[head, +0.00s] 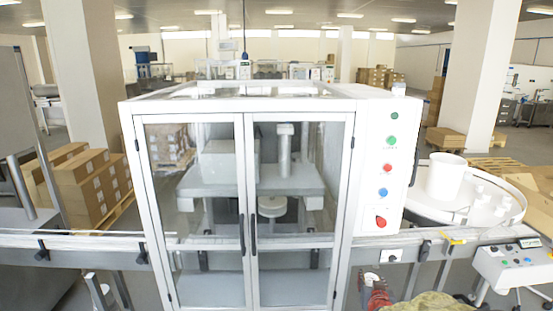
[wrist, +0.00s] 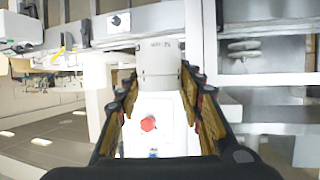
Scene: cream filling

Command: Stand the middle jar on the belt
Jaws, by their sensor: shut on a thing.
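A pale jar (wrist: 158,62) with a line of small dark print shows between the fingers of my gripper (wrist: 160,88) in the wrist view. The gripper is shut on it, one dark, tan-padded finger on each side. The belt (head: 80,243) runs left of the glass-doored machine in the head view, and a stretch of it (head: 432,236) continues on the right. Several small white jars (head: 505,203) stand on the round table at the right. I cannot tell which jar is the middle one.
The machine (head: 245,105) fills the centre, its doors closed. Its button panel (head: 384,165) faces me. A large white tub (head: 445,178) stands on the round table. A control box (head: 515,262) stands at the lower right. Cartons (head: 85,180) are stacked at left.

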